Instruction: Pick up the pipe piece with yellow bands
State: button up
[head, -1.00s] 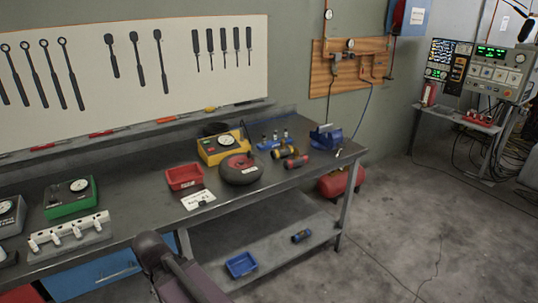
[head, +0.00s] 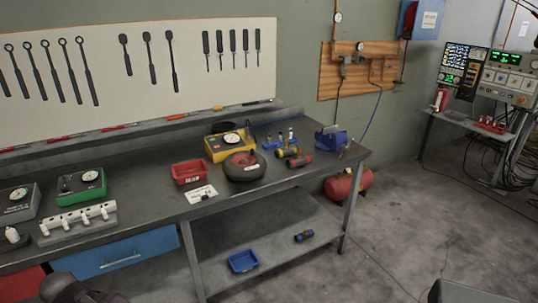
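The pipe piece with yellow bands (head: 287,152) lies on the workbench (head: 130,165) toward its right end. It is a short dark cylinder with yellow bands. A similar piece with red bands (head: 300,161) lies just in front and to the right of it. A piece with blue bands (head: 304,236) lies on the lower shelf (head: 270,228). Part of my dark arm shows at the bottom left. My gripper's fingers are not in view.
A round black gauge wheel (head: 244,167), a yellow gauge box (head: 229,145) and a red bin (head: 189,172) stand left of the piece. Blue fittings (head: 280,141) stand behind it and a blue vise (head: 331,137) to its right. The floor (head: 400,220) on the right is mostly clear.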

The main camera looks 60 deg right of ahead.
aim_at(279, 153)
jog(key=u, duration=1.1)
jog(key=k, duration=2.3)
jog(key=z, duration=1.15)
